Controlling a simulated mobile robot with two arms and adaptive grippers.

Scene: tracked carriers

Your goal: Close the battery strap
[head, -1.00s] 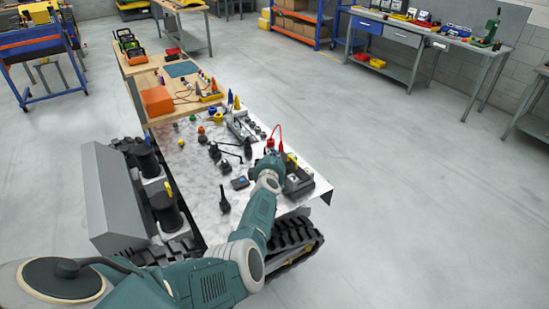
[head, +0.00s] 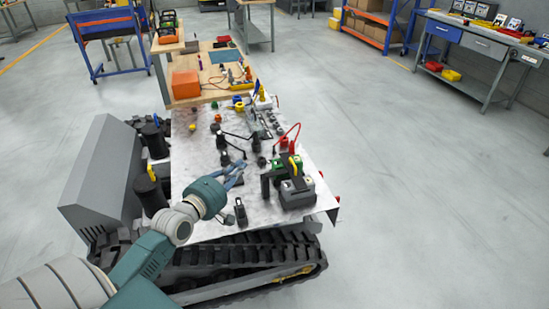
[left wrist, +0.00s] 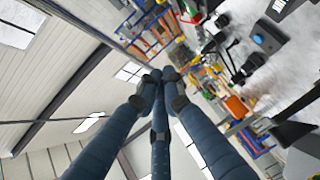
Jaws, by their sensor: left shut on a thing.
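A dark grey battery-like block (head: 298,192) sits at the near right of the metal-topped carrier (head: 205,150) in the head view. An upright black piece (head: 265,187) stands on its left side; I cannot tell for certain whether it is the strap. A yellow part (head: 296,165) and a green part are behind the block. My left gripper (head: 238,170) is left of the block, apart from it, above the top. In the left wrist view its fingers (left wrist: 160,78) meet at their tips; what they hold cannot be made out. My right gripper is not in view.
A small black upright item (head: 240,212) stands near the front edge, close to my left gripper. Black linked parts, a red cable (head: 292,135) and small coloured pieces crowd the top. An orange box (head: 186,84) is on the wooden bench behind.

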